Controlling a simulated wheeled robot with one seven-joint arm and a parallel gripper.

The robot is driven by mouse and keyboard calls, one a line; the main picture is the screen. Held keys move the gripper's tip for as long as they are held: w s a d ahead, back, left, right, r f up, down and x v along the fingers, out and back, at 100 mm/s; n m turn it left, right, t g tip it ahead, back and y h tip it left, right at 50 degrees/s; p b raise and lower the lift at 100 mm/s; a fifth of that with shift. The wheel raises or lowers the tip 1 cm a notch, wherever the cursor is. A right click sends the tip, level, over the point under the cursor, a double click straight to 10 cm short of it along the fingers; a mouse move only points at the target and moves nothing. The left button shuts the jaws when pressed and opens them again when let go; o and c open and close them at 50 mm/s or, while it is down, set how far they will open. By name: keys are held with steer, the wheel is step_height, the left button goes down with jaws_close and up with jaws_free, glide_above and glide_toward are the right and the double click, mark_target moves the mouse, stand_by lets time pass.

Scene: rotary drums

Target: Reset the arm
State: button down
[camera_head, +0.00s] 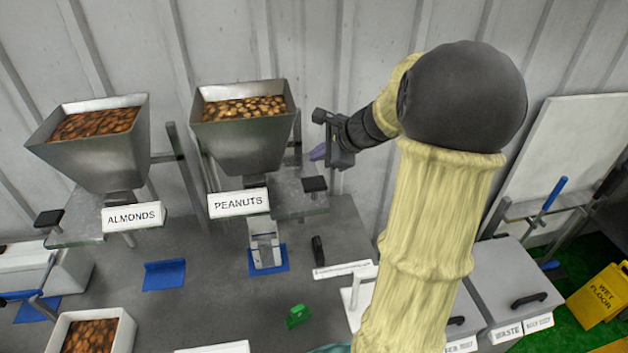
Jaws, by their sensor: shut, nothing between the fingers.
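My arm (432,210), in a pale yellow cover with a dark elbow, rises from the bottom of the head view and bends left at the top. My gripper (318,153) is at its end, right of the peanut hopper and above the counter. It points left and is shut with nothing in it. It is apart from the PEANUTS hopper (243,135). The ALMONDS hopper (95,150) stands further left.
A grey counter (215,300) holds a blue scoop-like piece (164,275), a small green object (298,316) and a white bin of nuts (92,334). Lidded bins (510,285) and a yellow wet-floor sign (601,296) are at the right. A corrugated wall (330,50) stands behind.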

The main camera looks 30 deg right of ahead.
stand_by(0.5)
steer(key=s+a+f+n+g+h+b, duration=0.4)
steer(key=s+a+f+n, duration=1.2)
steer(key=n, duration=0.5)
steer(key=shift+s+f+n+g+b, duration=0.4)
steer(key=shift+s+g+b, duration=0.45)
steer(key=shift+b, duration=0.4)
stand_by(1.7)
